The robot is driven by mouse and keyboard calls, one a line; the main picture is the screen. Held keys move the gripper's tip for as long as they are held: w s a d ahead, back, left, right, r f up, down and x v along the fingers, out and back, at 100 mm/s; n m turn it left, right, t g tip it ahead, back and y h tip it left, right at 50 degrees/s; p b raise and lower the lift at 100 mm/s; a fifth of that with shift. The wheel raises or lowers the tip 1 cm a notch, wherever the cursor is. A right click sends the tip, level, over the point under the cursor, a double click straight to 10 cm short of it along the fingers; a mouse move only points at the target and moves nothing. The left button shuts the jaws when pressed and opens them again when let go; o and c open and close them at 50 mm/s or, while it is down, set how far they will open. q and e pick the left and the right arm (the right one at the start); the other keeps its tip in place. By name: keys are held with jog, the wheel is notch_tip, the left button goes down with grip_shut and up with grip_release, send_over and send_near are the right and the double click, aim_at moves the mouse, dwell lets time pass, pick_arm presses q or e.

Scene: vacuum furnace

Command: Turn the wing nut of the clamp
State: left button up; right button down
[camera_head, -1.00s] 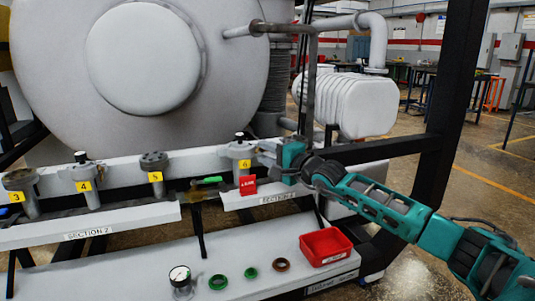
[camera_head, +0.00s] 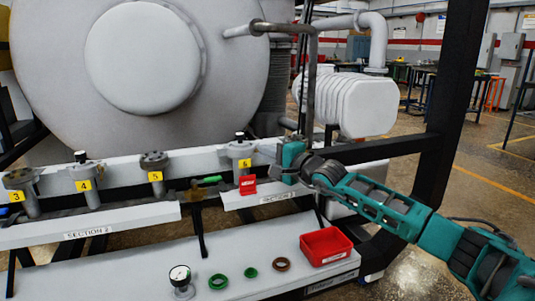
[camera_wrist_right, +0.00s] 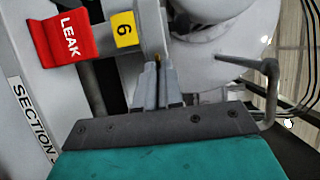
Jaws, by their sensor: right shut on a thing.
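My right gripper (camera_head: 272,152) reaches in from the right to the port with the yellow 6 tag (camera_head: 245,163). In the right wrist view its two narrow fingers (camera_wrist_right: 166,82) are close together and shut on a small part beside this port. The fingers hide most of that part, which is at the clamp; I cannot make out the wing nut's wings or their angle. The grey fitting of port 6 (camera_wrist_right: 150,25) stands just beyond the fingertips. My left gripper is in neither view.
A red LEAK sign (camera_head: 248,186) stands in front of port 6, close to the gripper. Ports 3, 4 and 5 line the pipe to the left. A red bin (camera_head: 326,246), rings (camera_head: 218,281) and a gauge (camera_head: 180,278) are on the lower shelf. A dark post (camera_head: 455,90) rises behind my arm.

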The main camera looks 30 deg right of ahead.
jog(key=shift+f+m+t+b, duration=0.4)
jog(key=shift+m+b, duration=0.5)
jog(key=shift+b, duration=0.25)
jog(key=shift+m+t+b, duration=0.3)
jog(key=shift+m+b, duration=0.35)
jog(key=shift+m, duration=0.65)
jog(key=m+t+h, duration=0.1)
jog(key=m, duration=0.2)
jog(key=shift+r, duration=0.1)
jog(key=m+h, duration=0.1)
jog(key=m, duration=0.2)
jog(key=m+t+h+p, duration=0.1)
jog(key=m, duration=0.2)
jog(key=shift+a+t, duration=0.2)
jog(key=shift+t, duration=0.1)
jog(key=m+h, duration=0.1)
jog(key=m, duration=0.1)
jog(key=m+h+p, duration=0.1)
jog(key=m+h, duration=0.1)
jog(key=m, duration=0.1)
jog(key=shift+w+a+m, duration=0.1)
jog(key=shift+a+m, duration=0.05)
jog(key=shift+m, duration=0.15)
jog(key=shift+m+h, duration=0.3)
jog(key=shift+m, duration=0.2)
jog(key=shift+f+m, duration=0.2)
jog(key=shift+m, duration=0.1)
